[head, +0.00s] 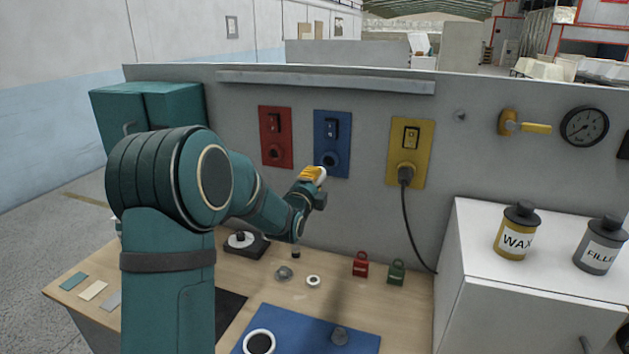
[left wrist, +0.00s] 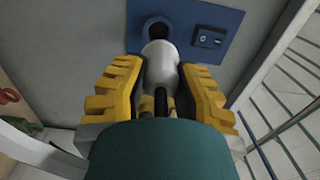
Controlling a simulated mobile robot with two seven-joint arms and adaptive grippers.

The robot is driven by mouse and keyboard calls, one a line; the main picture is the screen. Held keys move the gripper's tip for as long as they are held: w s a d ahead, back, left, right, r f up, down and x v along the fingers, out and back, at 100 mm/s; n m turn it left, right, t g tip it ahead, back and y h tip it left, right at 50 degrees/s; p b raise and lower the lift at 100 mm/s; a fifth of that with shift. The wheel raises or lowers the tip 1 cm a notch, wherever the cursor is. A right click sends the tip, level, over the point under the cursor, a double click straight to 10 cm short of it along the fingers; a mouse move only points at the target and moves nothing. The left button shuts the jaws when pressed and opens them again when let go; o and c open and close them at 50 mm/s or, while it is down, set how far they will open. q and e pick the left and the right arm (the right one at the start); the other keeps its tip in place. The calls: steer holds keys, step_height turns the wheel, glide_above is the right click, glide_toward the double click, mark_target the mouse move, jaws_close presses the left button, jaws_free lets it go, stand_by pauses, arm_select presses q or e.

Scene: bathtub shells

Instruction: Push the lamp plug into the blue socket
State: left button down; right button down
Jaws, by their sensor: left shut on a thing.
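The blue socket panel (head: 332,130) is on the grey wall board, with a switch above a round dark socket. In the left wrist view the panel (left wrist: 225,22) shows that round opening beyond the plug. My left gripper (head: 312,176) has yellow fingers shut on the white lamp plug (left wrist: 161,62), in front of the panel's lower part. The gripper also shows in the left wrist view (left wrist: 160,88). The plug's front end points at the opening and overlaps its lower edge in view; I cannot tell whether they touch. The lamp is not identifiable. My right gripper is not in view.
A red socket panel (head: 276,137) is left of the blue one. A yellow panel (head: 410,152) at right holds a black plug with a hanging cable. Red (head: 361,265) and green (head: 396,273) padlocks stand on the bench. A white cabinet (head: 530,275) stands at right.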

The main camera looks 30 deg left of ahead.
arm_select(q)
steer(key=shift+b, duration=0.4)
steer(key=shift+b+x, duration=0.4)
steer(key=shift+x, duration=2.45)
steer(key=shift+d, duration=0.1)
steer(key=shift+f+b, duration=0.1)
steer(key=shift+b, duration=1.1)
steer(key=shift+x, duration=1.45)
steer(key=c, duration=0.8)
jaws_free()
steer(key=shift+o, duration=0.2)
